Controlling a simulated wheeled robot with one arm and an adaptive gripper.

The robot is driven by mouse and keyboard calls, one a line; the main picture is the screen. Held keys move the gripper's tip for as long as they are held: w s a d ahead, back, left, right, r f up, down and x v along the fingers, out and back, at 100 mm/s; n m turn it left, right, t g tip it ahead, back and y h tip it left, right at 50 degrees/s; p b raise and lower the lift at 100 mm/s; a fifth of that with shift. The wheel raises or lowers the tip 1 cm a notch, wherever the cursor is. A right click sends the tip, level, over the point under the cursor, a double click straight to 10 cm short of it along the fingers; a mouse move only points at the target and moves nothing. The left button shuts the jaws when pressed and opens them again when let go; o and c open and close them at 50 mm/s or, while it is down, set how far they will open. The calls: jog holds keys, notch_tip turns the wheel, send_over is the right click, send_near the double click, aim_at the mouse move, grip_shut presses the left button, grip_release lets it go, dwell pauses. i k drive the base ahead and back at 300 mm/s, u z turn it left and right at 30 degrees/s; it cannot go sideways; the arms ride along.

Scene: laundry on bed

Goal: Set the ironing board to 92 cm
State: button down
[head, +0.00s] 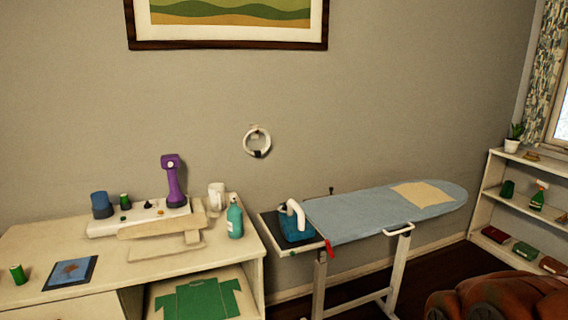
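The ironing board (350,215) stands along the wall, right of the white desk, with a blue cover and a rounded right end. A beige cloth patch (423,194) lies on its right part. White legs (319,285) hold it up. A small red part (329,249) shows under its front left edge, and a white bar handle (398,230) at the front edge. A teal iron with a white handle (295,222) sits on the dark rest at the left end. No height marking is readable. My gripper is not in view.
The white desk (50,245) at left holds a purple device (173,182), a teal bottle (235,218), a mug and several small items. A green shirt (197,299) lies on its lower shelf. A white shelf unit (484,205) stands at right. A brown rounded object (500,300) fills the lower right.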

aim_at(346, 218)
jog(key=u, duration=0.05)
jog(key=k, duration=0.5)
jog(key=z, duration=0.55)
jog(key=i, duration=1.1)
jog(key=u, duration=0.75)
